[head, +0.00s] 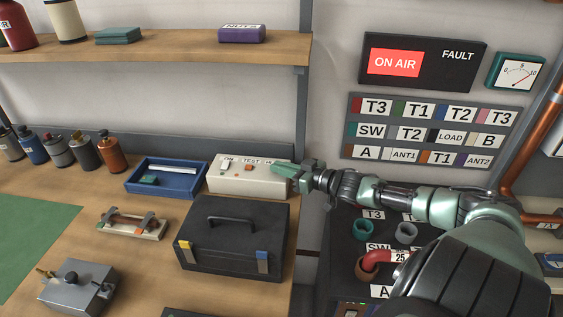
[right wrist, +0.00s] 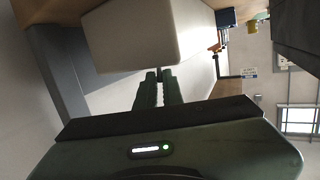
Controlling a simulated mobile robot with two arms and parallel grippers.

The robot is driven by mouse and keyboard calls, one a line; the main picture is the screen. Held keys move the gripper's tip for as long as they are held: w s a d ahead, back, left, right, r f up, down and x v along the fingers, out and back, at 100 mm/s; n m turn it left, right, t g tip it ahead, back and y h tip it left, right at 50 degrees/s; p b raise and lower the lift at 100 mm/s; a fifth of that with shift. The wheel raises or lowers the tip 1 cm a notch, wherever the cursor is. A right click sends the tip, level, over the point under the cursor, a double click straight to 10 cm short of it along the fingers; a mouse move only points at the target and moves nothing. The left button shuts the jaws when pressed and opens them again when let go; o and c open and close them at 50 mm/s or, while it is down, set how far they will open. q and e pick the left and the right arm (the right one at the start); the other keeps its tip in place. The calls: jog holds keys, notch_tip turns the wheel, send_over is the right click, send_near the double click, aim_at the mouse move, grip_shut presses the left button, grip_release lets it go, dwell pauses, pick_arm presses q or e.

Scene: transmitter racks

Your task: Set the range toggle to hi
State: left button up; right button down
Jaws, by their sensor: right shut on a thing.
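A cream test box (head: 225,183) stands on the bench under the shelf, with small labels along its top, among them TEST and what looks like HI at the right end. An orange button shows on its top. My right gripper (head: 282,171) is at the box's right end, its fingers close together by the HI label. It is shut on what seems to be the range toggle, which the fingers hide, so its position cannot be told. In the right wrist view the fingers (right wrist: 158,80) meet at the edge of the box (right wrist: 145,35). My left gripper is not in view.
A black toolbox (head: 230,240) stands just in front of the box. A blue tray (head: 135,186) is left of it. The wall edge and a rack with labelled sockets (head: 350,250) lie to the right, under my right arm. A shelf (head: 170,48) runs above.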

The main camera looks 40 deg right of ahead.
jog(key=g+p, duration=0.1)
jog(key=p, duration=0.2)
jog(key=w+r+n+g+h+p, duration=0.1)
jog(key=g+p, duration=0.1)
jog(key=p, duration=0.2)
jog(key=a+r+n+g+h+p, duration=0.1)
jog(key=p, duration=0.2)
jog(key=shift+w+g, duration=0.3)
jog(key=shift+w+a+f+g+h+p, duration=0.15)
jog(key=shift+g+h+p, duration=0.35)
jog(key=shift+p, duration=0.4)
jog(key=shift+f, duration=0.15)
jog(key=shift+f+n+g+p, duration=0.1)
jog(key=shift+n+g+p, duration=0.2)
jog(key=shift+g, duration=0.1)
jog(key=c, duration=1.5)
grip_release()
jog(key=shift+c, duration=0.2)
